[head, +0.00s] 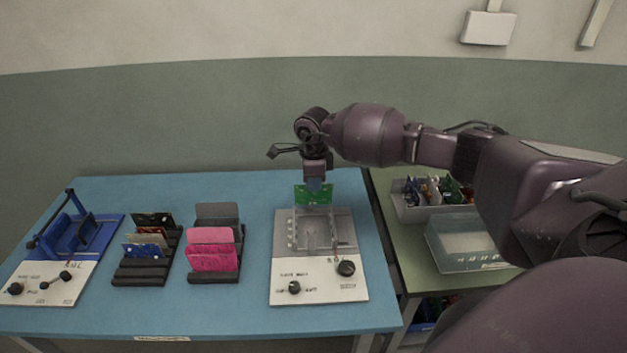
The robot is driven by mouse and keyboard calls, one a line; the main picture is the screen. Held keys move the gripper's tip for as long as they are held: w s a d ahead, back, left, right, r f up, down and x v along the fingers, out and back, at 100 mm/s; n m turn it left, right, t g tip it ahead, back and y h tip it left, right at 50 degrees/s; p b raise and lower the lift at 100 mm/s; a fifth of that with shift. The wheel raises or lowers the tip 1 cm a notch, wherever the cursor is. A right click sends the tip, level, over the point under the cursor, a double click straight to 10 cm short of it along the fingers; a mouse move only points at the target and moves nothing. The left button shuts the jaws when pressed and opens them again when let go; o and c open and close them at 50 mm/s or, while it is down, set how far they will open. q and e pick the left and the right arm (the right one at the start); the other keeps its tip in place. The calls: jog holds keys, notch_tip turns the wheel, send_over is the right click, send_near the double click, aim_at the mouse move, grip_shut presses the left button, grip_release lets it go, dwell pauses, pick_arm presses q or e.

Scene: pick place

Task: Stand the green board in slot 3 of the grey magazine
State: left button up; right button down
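The green board (313,196) is upright at the back of a grey and white fixture (286,262) on the blue table. My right gripper (314,183) comes down from above and is shut on its top edge. Whether the board's lower edge touches the fixture is hard to tell. No magazine is plainly grey: two dark slotted racks stand left of the fixture, one (146,277) with several coloured boards, the other (214,276) with pink and grey panels. Slot numbers are too small to read. My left gripper is out of view.
A blue fixture (75,236) with a white knob panel stands at the far left of the blue table (190,318). On the green table at right are a grey bin (408,212) of coloured parts and a clear box (466,246). The blue table's front strip is free.

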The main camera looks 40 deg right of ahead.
aim_at(313, 201)
jog(key=shift+f+b, duration=0.55)
jog(key=shift+f, duration=0.75)
jog(key=shift+f+b, duration=0.6)
jog(key=shift+f, duration=0.6)
jog(key=shift+f, duration=0.4)
jog(key=shift+f+b, duration=0.35)
jog(key=shift+b, duration=0.05)
